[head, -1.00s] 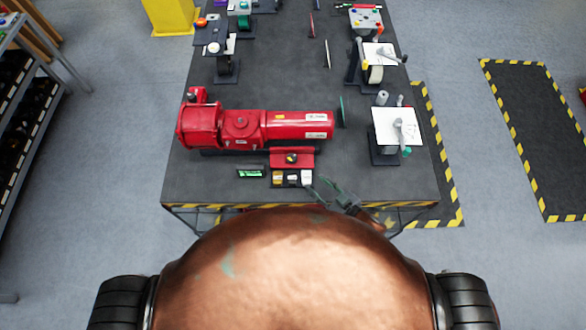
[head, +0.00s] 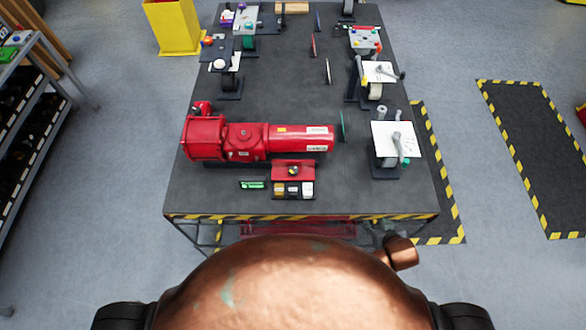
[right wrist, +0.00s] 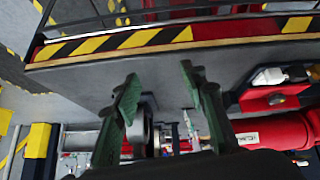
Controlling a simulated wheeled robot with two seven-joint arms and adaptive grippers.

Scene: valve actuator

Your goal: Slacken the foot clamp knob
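The red valve actuator (head: 250,140) lies along the front left of the table; it also shows in the right wrist view (right wrist: 285,132), which is turned over. I cannot pick out for sure which part is the foot clamp knob. A small red box with a dark and yellow knob (head: 293,171) sits in front of the actuator. My left gripper is out of view.
A stand with a white plate and lever (head: 393,140) is at the front right. More stands line both sides of the table (head: 285,90). A thin green disc (head: 342,126) stands upright beside the actuator's right end. The striped front edge (head: 300,216) is close to my arm.

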